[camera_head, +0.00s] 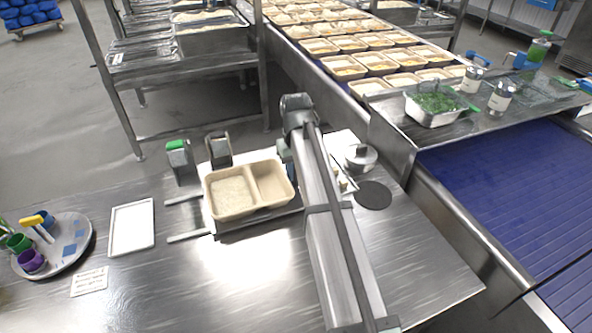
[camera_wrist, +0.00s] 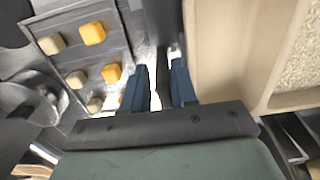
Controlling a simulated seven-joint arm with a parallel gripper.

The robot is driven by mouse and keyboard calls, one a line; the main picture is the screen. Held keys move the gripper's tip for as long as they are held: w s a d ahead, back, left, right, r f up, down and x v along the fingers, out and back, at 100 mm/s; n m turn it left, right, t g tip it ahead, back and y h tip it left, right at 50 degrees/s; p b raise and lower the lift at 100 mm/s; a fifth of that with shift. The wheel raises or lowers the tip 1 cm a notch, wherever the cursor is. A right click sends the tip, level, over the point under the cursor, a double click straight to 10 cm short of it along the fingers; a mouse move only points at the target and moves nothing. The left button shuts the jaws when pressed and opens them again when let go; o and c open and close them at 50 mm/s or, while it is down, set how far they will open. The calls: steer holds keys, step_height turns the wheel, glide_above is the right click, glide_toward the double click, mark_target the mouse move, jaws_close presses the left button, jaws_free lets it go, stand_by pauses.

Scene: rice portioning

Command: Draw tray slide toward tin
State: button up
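A beige two-compartment tray (camera_head: 236,208) with rice in its left compartment sits on a dark slide plate (camera_head: 262,221). Two pale rails (camera_head: 190,236) stick out from the plate's left side. The tray's wall (camera_wrist: 225,60) fills the right of the wrist view. My gripper (camera_wrist: 160,85) is low at the tray's right side, its blue fingers apart. A dark upright bar (camera_wrist: 163,70) stands between them, with a bright gap on its left; contact on the right is unclear. The arm hides most of the fingers in the head view. A lidded metal pot (camera_head: 361,158), possibly the tin, stands right of the arm.
A black disc (camera_head: 373,195) lies near the pot. A metal dish (camera_wrist: 72,62) of yellow and beige cubes is left of my fingers. Two dark stands, one green-topped (camera_head: 178,160), are behind the tray.

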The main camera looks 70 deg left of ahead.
step_height(320, 180, up, 14)
stand_by(0.6)
stand_by(0.5)
